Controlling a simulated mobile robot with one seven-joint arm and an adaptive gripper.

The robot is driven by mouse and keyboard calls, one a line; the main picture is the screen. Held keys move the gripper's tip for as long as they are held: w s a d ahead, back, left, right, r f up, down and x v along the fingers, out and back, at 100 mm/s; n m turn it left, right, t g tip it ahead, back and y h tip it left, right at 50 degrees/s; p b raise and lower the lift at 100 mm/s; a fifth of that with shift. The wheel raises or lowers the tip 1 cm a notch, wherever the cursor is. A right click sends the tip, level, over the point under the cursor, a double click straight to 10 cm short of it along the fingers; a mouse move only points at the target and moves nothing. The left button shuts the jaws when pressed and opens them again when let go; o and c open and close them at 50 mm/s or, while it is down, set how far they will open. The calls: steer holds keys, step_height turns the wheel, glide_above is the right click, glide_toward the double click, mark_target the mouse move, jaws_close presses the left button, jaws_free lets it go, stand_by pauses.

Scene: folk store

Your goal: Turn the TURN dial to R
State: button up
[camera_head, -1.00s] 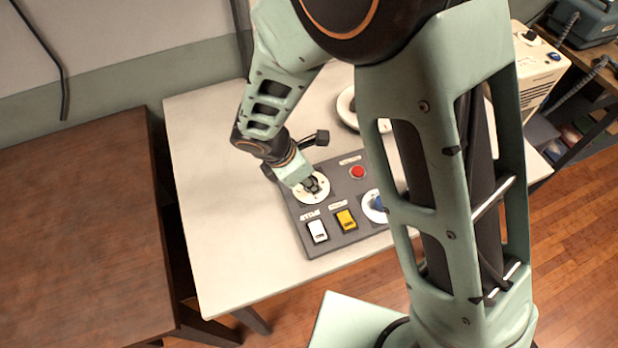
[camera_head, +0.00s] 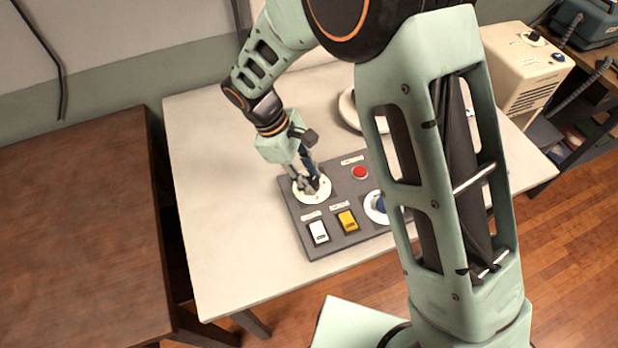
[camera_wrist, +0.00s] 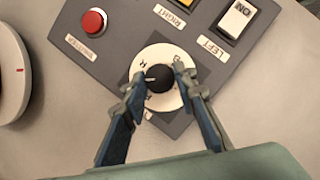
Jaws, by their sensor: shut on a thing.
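The dial has a black knob (camera_wrist: 160,78) on a round white plate (camera_wrist: 161,100) printed with small letters. One letter near the left fingertip looks like an R. A short pale mark on the knob points left, toward that finger. My gripper (camera_wrist: 162,76) is shut on the knob, one fingertip on each side; the fingers hide parts of the plate and its letters. In the head view the dial plate (camera_head: 304,199) lies on the dark grey panel (camera_head: 335,185), and my gripper (camera_head: 312,184) reaches down to it from the upper left.
The panel also bears a red button (camera_head: 360,173), a white switch (camera_head: 318,231), a yellow switch (camera_head: 347,221) and a blue knob (camera_head: 379,205) partly behind my arm. The pale table (camera_head: 225,215) is clear left of the panel. A brown table (camera_head: 80,230) stands further left.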

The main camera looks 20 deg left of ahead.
steer(key=m+g, duration=0.1)
steer(key=m, duration=0.3)
steer(key=shift+w+m+g+b, duration=0.2)
steer(key=shift+m+g+b, duration=0.1)
steer(key=shift+g, duration=0.1)
steer(key=shift+m+g+y, duration=0.3)
steer(key=shift+m+g, duration=0.2)
steer(key=shift+m, duration=1)
steer(key=o, duration=1.2)
steer(key=shift+c, duration=0.2)
steer(key=v, duration=1.2)
steer(key=shift+w+d, duration=0.15)
steer(key=shift+w, duration=0.05)
